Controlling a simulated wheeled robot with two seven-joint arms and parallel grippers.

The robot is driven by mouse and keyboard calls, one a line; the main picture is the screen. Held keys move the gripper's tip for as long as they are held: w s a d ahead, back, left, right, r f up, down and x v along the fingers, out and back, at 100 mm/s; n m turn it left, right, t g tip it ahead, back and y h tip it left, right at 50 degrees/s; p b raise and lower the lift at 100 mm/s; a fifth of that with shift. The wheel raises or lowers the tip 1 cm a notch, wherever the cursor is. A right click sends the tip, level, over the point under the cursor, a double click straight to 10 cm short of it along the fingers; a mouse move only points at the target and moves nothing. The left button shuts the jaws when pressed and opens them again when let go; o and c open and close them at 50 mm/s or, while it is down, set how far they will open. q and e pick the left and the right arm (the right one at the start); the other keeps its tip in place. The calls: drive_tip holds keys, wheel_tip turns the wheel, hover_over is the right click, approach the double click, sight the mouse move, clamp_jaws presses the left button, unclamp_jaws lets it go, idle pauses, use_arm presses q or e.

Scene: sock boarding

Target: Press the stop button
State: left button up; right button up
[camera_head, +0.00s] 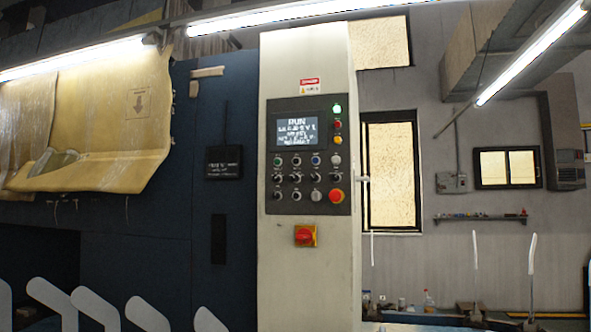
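A tall cream control cabinet (308,270) stands at the middle of the head view. Its dark control panel (343,190) carries a screen (298,132) that reads "RUN" above smaller unreadable lines. Below the screen are rows of small buttons and knobs. A large red mushroom button (336,196) sits at the panel's lower right. A small red button or lamp (337,124) sits under a lit green lamp (337,109). No stop label is readable. A red rotary switch on a yellow plate (305,235) is below the panel. Neither gripper shows.
Blue machine housing (150,240) with a hanging yellowish sheet (100,120) is at the left. Several pale flat sock boards (97,308) stick up along the lower left edge. A wall shelf (480,218) and thin upright rods are at the right. The space before the panel looks clear.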

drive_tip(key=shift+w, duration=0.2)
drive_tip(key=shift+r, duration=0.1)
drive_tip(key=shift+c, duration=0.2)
